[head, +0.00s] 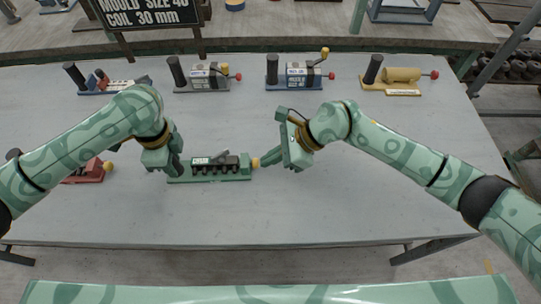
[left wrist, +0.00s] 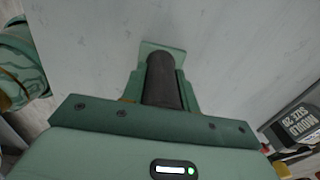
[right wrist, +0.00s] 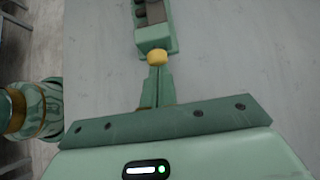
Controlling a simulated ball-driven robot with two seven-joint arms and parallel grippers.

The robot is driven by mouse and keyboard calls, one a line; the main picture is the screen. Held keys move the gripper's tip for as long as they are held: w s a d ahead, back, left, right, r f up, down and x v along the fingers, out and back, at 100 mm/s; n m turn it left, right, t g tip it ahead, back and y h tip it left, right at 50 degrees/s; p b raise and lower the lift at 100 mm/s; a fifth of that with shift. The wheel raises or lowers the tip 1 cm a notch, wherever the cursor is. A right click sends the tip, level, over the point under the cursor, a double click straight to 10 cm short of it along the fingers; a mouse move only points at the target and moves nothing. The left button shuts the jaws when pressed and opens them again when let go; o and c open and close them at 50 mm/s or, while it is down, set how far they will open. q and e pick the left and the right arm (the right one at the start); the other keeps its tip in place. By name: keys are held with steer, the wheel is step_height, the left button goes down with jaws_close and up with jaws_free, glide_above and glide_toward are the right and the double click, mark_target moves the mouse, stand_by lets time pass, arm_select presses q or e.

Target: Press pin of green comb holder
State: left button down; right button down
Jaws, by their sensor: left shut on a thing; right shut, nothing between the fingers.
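The green comb holder (head: 215,177) lies on the table between my two grippers. It has a row of dark cylinders, a small label and a yellow pin (head: 255,163) at its right end. My left gripper (head: 177,168) is shut on the dark upright handle (left wrist: 163,80) at the holder's left end. My right gripper (head: 268,160) is shut and empty, its fingertips at the yellow pin. In the right wrist view the pin (right wrist: 157,57) sits right at the tips of the closed fingers; I cannot tell whether they touch.
A red holder (head: 88,172) is partly behind my left arm. A dark sign (head: 145,14) stands behind. The front of the table is clear.

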arm_select(q)
steer(key=shift+d, duration=0.1)
arm_select(e)
steer(key=d, duration=0.3)
steer(key=d+r, duration=0.1)
steer(key=shift+w+d, duration=0.25)
steer(key=shift+d, duration=0.15)
steer(key=v, duration=0.8)
steer(key=shift+d+r, duration=0.15)
steer(key=shift+r, duration=0.05)
arm_select(q)
steer(key=c, duration=1)
jaws_free()
